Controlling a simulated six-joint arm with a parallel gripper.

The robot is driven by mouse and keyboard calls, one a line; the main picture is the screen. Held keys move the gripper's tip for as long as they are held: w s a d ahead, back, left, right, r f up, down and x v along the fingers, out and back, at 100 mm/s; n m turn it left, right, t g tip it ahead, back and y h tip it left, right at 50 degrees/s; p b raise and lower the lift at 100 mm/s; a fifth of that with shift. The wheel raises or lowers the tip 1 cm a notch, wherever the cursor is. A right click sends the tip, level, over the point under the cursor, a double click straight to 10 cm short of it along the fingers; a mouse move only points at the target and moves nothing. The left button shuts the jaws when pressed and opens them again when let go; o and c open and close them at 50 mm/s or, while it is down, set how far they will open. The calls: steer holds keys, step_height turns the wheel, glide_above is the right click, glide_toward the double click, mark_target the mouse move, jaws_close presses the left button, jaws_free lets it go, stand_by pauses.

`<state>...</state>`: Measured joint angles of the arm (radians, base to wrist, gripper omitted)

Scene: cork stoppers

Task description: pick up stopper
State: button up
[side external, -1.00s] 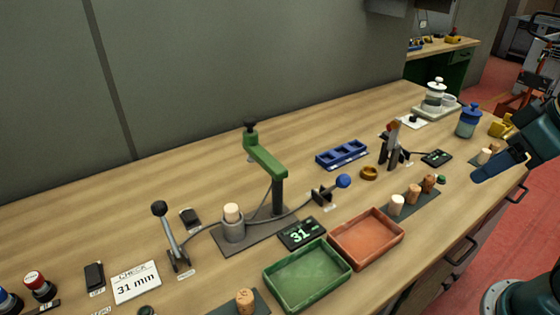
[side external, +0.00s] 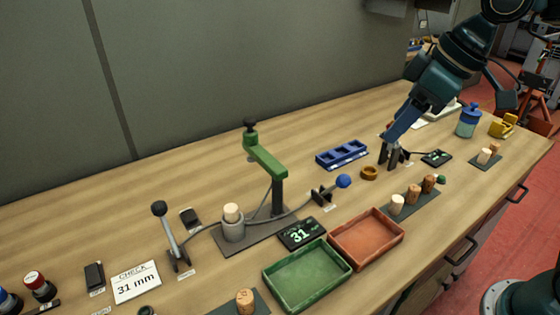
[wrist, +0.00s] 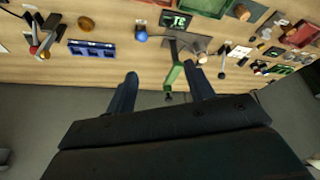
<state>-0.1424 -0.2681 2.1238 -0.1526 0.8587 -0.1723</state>
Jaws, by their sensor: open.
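A pale stopper (side external: 232,209) stands in a grey cup on the green-armed gauge, and it also shows in the wrist view (wrist: 202,58). Three stoppers stand on a dark mat at right: a pale one (side external: 397,204), a brown one (side external: 414,194) and another brown one (side external: 428,184). A cork stopper (side external: 245,299) is at the front edge of the picture. Two more, one pale (side external: 484,156) and one tan (side external: 495,148), stand at far right. My gripper (side external: 391,136) is high by the clamp-like device; its open, empty fingers show in the wrist view (wrist: 160,76).
A green tray (side external: 308,296) and a red tray (side external: 403,239) lie at the front. A blue rack (side external: 342,153), a brass ring (side external: 369,173) and a display reading 31 (side external: 302,234) are nearby. Levers stand beside the gauge. The bench behind the gauge is clear.

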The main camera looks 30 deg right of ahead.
steer(key=w+a+f+n+g+y, duration=0.1)
steer(key=w+a+f+n, duration=0.2)
steer(key=w+a, duration=0.5)
steer(key=w+a+f+n+g+y, duration=0.1)
steer(key=w+a+f+n, duration=0.3)
steer(key=w+a+f, duration=0.2)
steer(key=w+a, duration=0.2)
steer(key=a, duration=0.2)
steer(key=shift+f+g, duration=0.15)
steer(key=shift+g, duration=0.15)
steer(key=shift+w+a, duration=0.1)
glide_above(232, 207)
steer(key=s+d, duration=0.1)
steer(key=d, duration=0.1)
steer(key=shift+a+f, duration=0.1)
steer(key=shift+f, duration=3.85)
steer(key=shift+f, duration=0.1)
steer(key=shift+x, duration=2.5)
steer(key=c, duration=1)
